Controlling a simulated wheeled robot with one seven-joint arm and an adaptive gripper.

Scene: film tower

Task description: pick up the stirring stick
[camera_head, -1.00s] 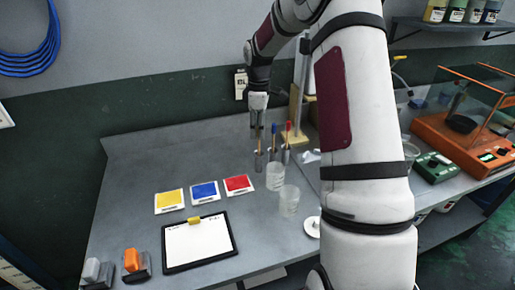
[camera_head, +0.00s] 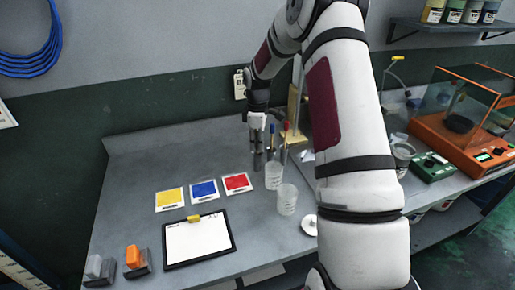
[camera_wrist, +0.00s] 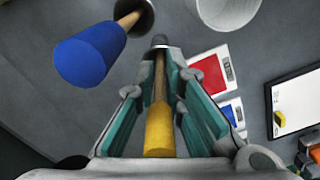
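Three sticks with coloured ends stand in metal holders at the back of the bench. The yellow-ended stick (camera_wrist: 158,130) is between the teal pads of my gripper (camera_wrist: 162,85) in the wrist view, with a gap on both sides. Its far end runs to a small metal holder (camera_wrist: 160,41). The blue-ended stick (camera_wrist: 88,54) stands just beside; it also shows in the head view (camera_head: 271,138). The red-ended stick (camera_head: 286,130) is to its right. My gripper (camera_head: 257,145) points down over the leftmost holder (camera_head: 257,161), hiding the yellow end there.
Two translucent beakers (camera_head: 274,176) (camera_head: 287,199) stand just in front of the holders. Yellow, blue and red cards (camera_head: 204,191), a clipboard (camera_head: 198,240) and stamp-like blocks (camera_head: 136,262) lie to the front left. The bench's back left is clear.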

